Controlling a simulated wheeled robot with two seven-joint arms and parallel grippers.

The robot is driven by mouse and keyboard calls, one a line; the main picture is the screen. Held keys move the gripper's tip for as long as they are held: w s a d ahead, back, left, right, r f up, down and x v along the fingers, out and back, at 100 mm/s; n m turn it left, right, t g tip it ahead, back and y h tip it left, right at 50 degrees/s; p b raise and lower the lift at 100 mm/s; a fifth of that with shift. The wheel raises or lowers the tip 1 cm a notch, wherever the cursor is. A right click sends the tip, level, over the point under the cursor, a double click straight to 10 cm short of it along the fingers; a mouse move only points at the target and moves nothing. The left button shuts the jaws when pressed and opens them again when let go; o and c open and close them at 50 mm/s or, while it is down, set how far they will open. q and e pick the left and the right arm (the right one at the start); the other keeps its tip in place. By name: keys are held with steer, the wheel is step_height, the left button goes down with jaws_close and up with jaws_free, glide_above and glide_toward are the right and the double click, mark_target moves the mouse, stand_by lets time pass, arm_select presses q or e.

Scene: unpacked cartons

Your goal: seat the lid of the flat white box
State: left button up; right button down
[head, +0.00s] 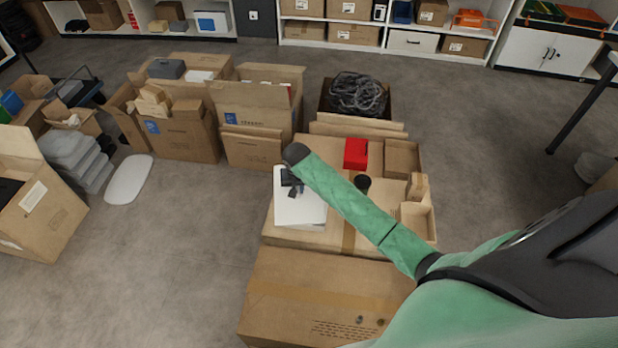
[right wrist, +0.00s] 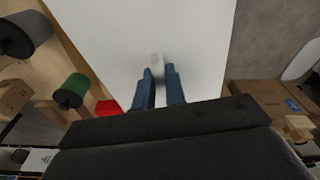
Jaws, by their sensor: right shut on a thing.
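The flat white box (head: 301,212) lies on the near cardboard carton in the head view, and its white top fills the middle of the right wrist view. My right gripper (head: 292,189) is over its far part. In the right wrist view the blue fingers (right wrist: 160,88) are shut on a small pale handle (right wrist: 157,66) that stands on the white lid (right wrist: 165,30). I cannot tell whether the lid sits flush, because the seam between lid and box is not clear. My left gripper is not in view.
A red box (head: 356,153), a dark round cup (head: 362,183) and an open cardboard tray (head: 402,158) stand on the same carton, right of the white box. Open cartons (head: 252,145) stand behind. The grey floor (head: 190,250) at left is largely clear.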

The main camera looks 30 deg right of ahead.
mark_target(307, 191)
steer(key=w+d+f, duration=0.1)
steer(key=w+d+f+m+p, duration=0.1)
steer(key=d, duration=0.1)
steer(key=w+d+f+m+p, duration=0.1)
steer(key=d+f, duration=0.1)
steer(key=shift+w, duration=0.35)
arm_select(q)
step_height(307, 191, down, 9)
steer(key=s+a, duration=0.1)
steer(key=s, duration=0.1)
arm_select(e)
steer(key=shift+w+d+f+m, duration=0.15)
steer(key=shift+d+f+m, duration=0.25)
steer(key=shift+f, duration=0.15)
arm_select(q)
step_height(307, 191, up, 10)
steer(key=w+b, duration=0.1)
steer(key=b, duration=0.1)
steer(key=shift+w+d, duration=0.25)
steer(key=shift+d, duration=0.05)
arm_select(e)
steer(key=shift+a+f, duration=0.1)
steer(key=shift+f, duration=0.8)
arm_select(q)
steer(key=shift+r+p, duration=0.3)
steer(key=shift+p, duration=0.15)
